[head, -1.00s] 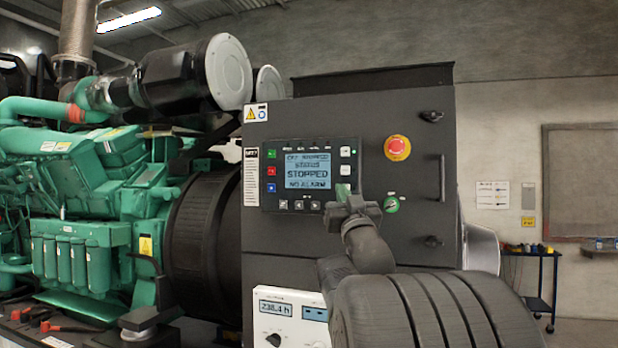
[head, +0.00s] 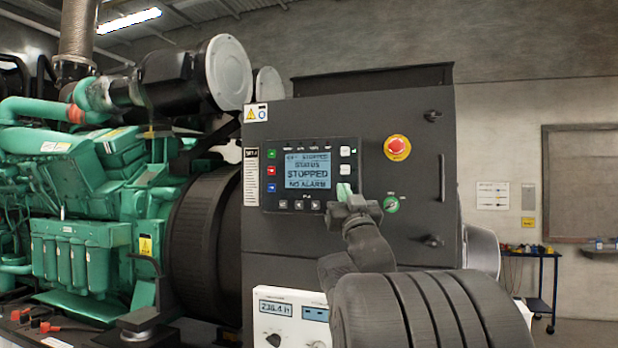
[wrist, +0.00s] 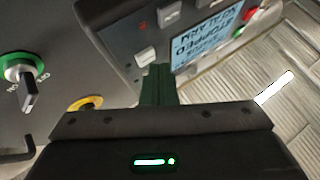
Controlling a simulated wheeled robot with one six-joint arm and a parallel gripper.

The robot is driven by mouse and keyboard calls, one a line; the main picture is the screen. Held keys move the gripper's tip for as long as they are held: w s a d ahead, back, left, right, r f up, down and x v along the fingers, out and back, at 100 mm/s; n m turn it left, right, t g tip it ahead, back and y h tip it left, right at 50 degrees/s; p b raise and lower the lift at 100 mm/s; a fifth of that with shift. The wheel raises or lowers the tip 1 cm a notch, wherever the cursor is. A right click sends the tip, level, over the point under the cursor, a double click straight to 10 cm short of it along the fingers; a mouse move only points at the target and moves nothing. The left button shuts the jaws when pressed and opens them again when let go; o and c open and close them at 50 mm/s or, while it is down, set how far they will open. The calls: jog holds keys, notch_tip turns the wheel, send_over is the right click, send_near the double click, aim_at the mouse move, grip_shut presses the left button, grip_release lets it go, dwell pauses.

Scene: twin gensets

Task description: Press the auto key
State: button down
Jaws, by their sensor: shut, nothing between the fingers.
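The controller panel (head: 310,140) is on the dark cabinet, its screen (head: 306,171) reading STOPPED, NO ALARM. Its left column has a green key (head: 271,154), a red key (head: 271,171) and a blue key (head: 271,187). White keys (head: 345,169) run down the right side, with more along the bottom. Key labels are too small to read, so I cannot tell which is auto. My gripper (head: 344,191) is shut and empty at the panel's lower right corner. In the wrist view its green fingertips (wrist: 157,84) are close by a white key (wrist: 146,57); contact is unclear.
A red emergency stop (head: 397,148) and a key switch (head: 391,204) are right of the panel. The switch also shows in the wrist view (wrist: 22,72). A white meter box (head: 285,310) stands below. The green engine (head: 90,200) fills the left.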

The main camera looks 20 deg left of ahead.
jog(key=shift+w, duration=0.4)
dwell(0.3)
jog(key=shift+s+b, duration=0.75)
jog(key=shift+s, duration=0.2)
jog(key=s+b, duration=0.3)
jog(key=s, duration=0.3)
jog(key=shift+a, duration=0.15)
dwell(0.4)
